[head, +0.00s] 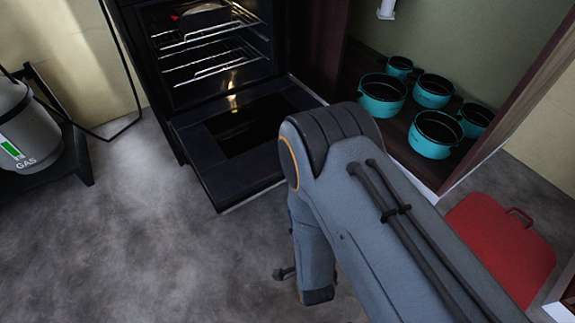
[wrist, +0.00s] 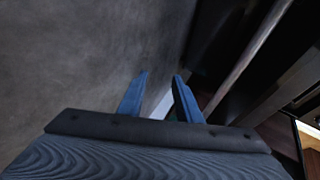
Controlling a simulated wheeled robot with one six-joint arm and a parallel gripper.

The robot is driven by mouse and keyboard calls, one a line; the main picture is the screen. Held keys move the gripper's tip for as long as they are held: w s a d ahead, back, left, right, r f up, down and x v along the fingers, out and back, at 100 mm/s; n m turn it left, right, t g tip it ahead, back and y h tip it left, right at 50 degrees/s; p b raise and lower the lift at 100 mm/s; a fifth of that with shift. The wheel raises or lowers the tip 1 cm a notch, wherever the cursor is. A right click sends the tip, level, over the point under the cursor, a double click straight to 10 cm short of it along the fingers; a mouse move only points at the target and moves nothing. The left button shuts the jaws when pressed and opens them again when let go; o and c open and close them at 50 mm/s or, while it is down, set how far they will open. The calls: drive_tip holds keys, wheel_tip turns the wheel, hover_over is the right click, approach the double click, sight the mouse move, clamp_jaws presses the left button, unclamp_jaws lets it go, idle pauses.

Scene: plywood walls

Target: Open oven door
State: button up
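The black oven (head: 180,95) stands at the top of the head view. Its door (head: 200,150) is swung down and lies open, about level, with the inside of its dark window facing up. My arm covers the door's right part in the head view. My gripper's fingers are mostly hidden there behind my arm. In the wrist view my gripper (wrist: 162,75) has its two blue fingers apart, with nothing between them. A pale bar or edge (wrist: 245,58) runs just right of the fingers, apart from them; I cannot tell whether it is the door's edge or handle.
Wire racks (head: 215,65) and a dark pan (head: 200,14) are inside the oven. Several teal pots (head: 382,97) stand in the cabinet at right. A red board (head: 500,245) lies at lower right. A gas cylinder (head: 30,130) is at left. Grey floor (head: 130,240) left of the door is clear.

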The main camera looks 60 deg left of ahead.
drive_tip(key=d+r, duration=0.1)
drive_tip(key=d+r+p, duration=0.1)
drive_tip(key=d, duration=0.1)
drive_tip(key=d+r+p, duration=0.1)
drive_tip(key=shift+s+d, duration=0.2)
drive_tip(key=shift+s, duration=0.15)
drive_tip(key=shift+f+p, duration=0.1)
drive_tip(key=shift+p, duration=0.2)
idle(0.4)
drive_tip(key=p+v, duration=0.3)
drive_tip(key=v, duration=0.4)
drive_tip(key=shift+s+d, duration=0.2)
drive_tip(key=shift+d, duration=0.15)
drive_tip(key=shift+c, duration=0.2)
